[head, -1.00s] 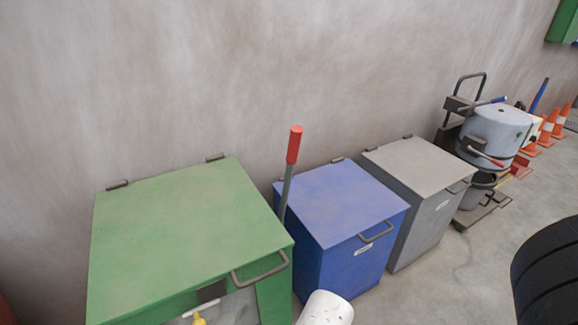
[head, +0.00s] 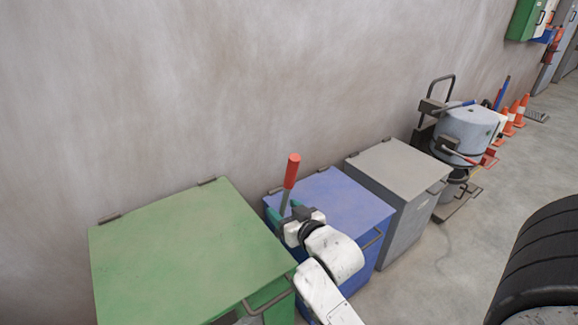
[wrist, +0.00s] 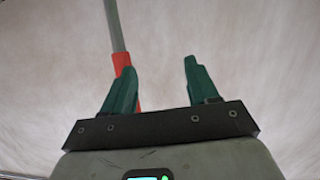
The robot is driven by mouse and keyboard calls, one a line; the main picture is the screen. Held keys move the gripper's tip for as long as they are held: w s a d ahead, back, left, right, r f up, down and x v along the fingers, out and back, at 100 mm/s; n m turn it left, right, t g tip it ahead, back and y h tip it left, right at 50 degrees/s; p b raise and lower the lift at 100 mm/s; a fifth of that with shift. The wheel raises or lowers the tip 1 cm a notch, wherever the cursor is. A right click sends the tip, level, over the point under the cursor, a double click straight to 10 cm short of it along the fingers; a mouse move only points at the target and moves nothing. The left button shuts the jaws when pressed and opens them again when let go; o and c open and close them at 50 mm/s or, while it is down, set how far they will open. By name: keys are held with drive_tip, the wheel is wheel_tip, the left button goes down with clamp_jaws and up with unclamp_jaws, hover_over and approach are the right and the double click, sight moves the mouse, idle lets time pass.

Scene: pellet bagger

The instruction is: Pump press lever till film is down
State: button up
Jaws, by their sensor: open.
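The press lever (head: 290,172) is a grey rod with a red grip, standing up beside the green bin, leaning slightly right at its top. My gripper (head: 287,211) is at the grey rod, below the red grip, in the head view. In the wrist view my gripper (wrist: 158,78) has its two green fingers spread apart with nothing visible between them. The lever (wrist: 121,58) passes behind or beside the left finger there; I cannot tell whether they touch. The lever's base is hidden by the green bin and my arm. No film shows.
The green lidded bin (head: 185,255) stands at the front left. A blue bin (head: 350,203) and a grey bin (head: 397,168) stand to its right along the wall. Farther right are a drum-shaped machine (head: 465,130) and orange cones (head: 521,108). Open floor (head: 440,260) lies right of the bins.

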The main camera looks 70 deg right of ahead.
sight(289, 168)
drive_tip(key=s+d+r+m+t+h, duration=0.1)
drive_tip(key=s+d+r+h, duration=0.2)
drive_tip(key=d+r, duration=0.15)
drive_tip(key=p+x, duration=0.1)
drive_tip(key=x, duration=0.2)
drive_tip(key=p+x, duration=0.1)
drive_tip(key=x, duration=0.3)
drive_tip(key=p+x, duration=0.1)
drive_tip(key=x, duration=0.3)
drive_tip(key=shift+s+d+f, duration=0.3)
drive_tip(key=shift+s, duration=0.05)
drive_tip(key=shift+c, duration=0.2)
clamp_jaws()
